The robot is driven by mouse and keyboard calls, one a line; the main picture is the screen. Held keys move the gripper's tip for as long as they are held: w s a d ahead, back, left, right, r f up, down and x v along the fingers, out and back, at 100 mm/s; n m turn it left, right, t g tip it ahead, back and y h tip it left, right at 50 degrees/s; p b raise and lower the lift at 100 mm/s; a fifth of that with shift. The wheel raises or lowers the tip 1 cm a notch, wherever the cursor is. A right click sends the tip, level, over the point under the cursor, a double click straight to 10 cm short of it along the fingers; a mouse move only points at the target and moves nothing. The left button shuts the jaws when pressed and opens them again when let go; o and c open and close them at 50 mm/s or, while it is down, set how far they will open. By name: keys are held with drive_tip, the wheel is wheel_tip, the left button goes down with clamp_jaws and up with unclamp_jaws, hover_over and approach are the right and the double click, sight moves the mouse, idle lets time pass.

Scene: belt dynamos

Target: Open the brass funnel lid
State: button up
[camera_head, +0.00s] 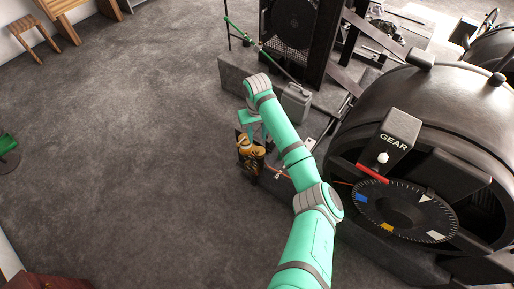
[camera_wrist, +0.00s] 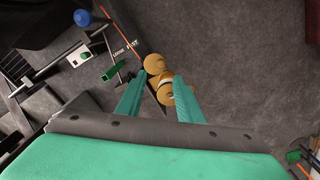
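A brass fitting (camera_head: 251,155) stands beside the machinery, below my gripper in the head view. In the wrist view it shows as two rounded brass parts, an upper one (camera_wrist: 155,63) and a lower one (camera_wrist: 166,91) with a pale band beside it. I cannot tell which part is the funnel lid, or whether the lid is raised. My gripper (camera_wrist: 159,83) has its two teal fingers spread apart, with the brass parts at or just beyond the fingertips. Contact cannot be made out. In the head view my forearm and wrist partly hide the gripper.
A large dark dynamo with a GEAR box (camera_head: 398,133) and a marked dial (camera_head: 407,211) stands right of my arm. A grey can (camera_head: 296,103) stands behind my arm. A blue knob (camera_wrist: 82,18) and a green handle (camera_wrist: 109,73) are left in the wrist view.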

wheel_tip(320, 180, down, 9)
drive_tip(key=shift+f, duration=0.15)
idle(0.4)
clamp_jaws()
